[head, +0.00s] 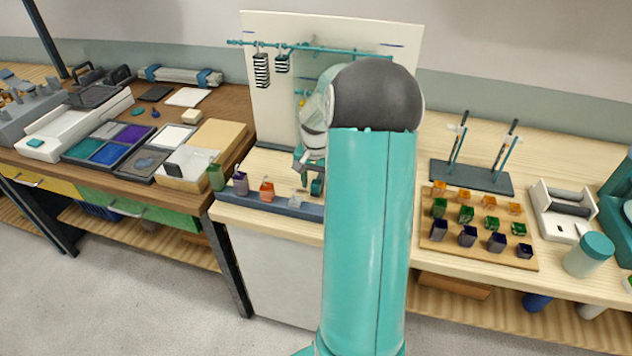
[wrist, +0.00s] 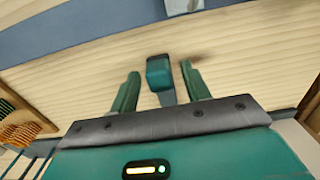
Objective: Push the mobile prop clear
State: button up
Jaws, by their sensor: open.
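A small teal block with a grey-blue stem, which may be the prop (wrist: 159,72), is on the pale wooden bench in the wrist view. My gripper (wrist: 161,69) is open, with one teal finger on each side of the block. Gaps show between the block and both fingers, and I see no grip on it. In the head view my gripper (head: 308,172) is low over the bench in front of the white backboard (head: 283,90). My own arm hides much of the area to its right, and the block cannot be told clearly from my gripper there.
A blue-grey tray (head: 262,199) with small coloured bottles runs along the bench's front edge, close to my gripper. A teal rail (head: 330,48) with striped pieces crosses the backboard. Right of my arm are a rod stand (head: 470,178) and a board of coloured glass blocks (head: 478,250).

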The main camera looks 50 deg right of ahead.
aim_at(319, 174)
jog(key=shift+f, duration=0.1)
grip_shut()
jog(key=shift+w+d, duration=0.35)
jog(key=shift+d, duration=0.35)
jog(key=shift+w+d, duration=0.3)
jog(key=shift+d, duration=0.35)
grip_release()
notch_tip(319, 174, up, 14)
